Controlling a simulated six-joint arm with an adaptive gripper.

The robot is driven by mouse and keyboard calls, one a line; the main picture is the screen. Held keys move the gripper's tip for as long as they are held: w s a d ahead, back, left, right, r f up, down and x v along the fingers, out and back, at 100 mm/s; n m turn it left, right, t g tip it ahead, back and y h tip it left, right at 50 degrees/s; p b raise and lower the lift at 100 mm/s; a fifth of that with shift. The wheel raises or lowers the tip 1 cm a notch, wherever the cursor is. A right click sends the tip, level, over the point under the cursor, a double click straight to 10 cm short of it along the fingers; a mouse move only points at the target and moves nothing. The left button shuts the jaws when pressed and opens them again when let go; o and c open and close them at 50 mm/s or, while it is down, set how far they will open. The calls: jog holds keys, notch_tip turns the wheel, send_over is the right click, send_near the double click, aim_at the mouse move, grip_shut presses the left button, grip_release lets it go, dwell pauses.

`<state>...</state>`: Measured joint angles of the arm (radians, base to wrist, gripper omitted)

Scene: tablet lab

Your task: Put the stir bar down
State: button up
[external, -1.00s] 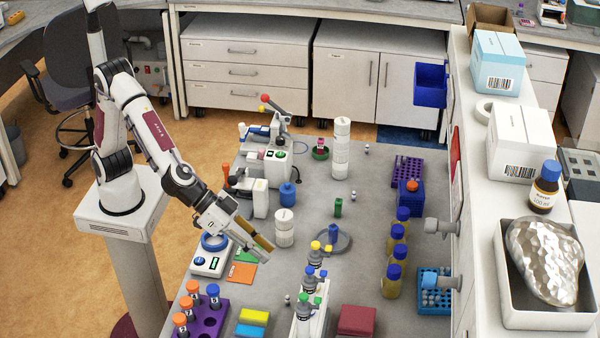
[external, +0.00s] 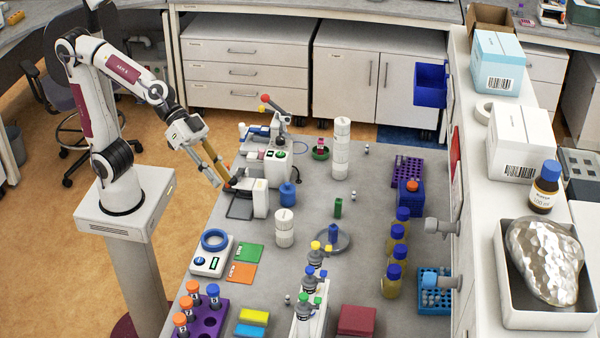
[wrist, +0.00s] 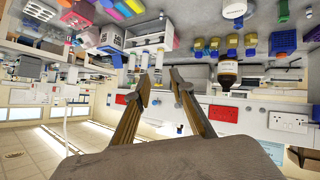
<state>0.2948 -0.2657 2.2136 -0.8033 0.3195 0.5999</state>
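My gripper (external: 217,178) is in the air at the left edge of the bench, near the white instrument with a black tray. It has two long tan fingers. In the wrist view my gripper (wrist: 162,78) has its fingertips apart, and I see nothing between them. I cannot make out a stir bar in either view; it may be too small or hidden.
A white device with a blue ring (external: 213,240) stands near the bench's left edge beside green (external: 248,253) and orange (external: 241,272) cards. A purple rack (external: 205,322) with orange-capped tubes stands in front. A blue bottle (external: 288,195) and white cylinders (external: 284,228) stand mid-bench.

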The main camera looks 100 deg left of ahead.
jog(key=s+a+f+n+g+y, duration=0.1)
jog(key=s+a+f+g+y, duration=0.1)
jog(key=s+a+f, duration=0.3)
jog(key=s+a+f+n+g+y, duration=0.1)
jog(key=s+a+f+y, duration=0.3)
jog(key=s+a, duration=1)
jog(key=shift+s+a+f+n+g, duration=0.3)
jog(key=shift+s+f+n+g, duration=0.15)
jog(key=shift+s, duration=0.7)
jog(key=shift+o, duration=0.6)
jog(key=shift+r, duration=0.1)
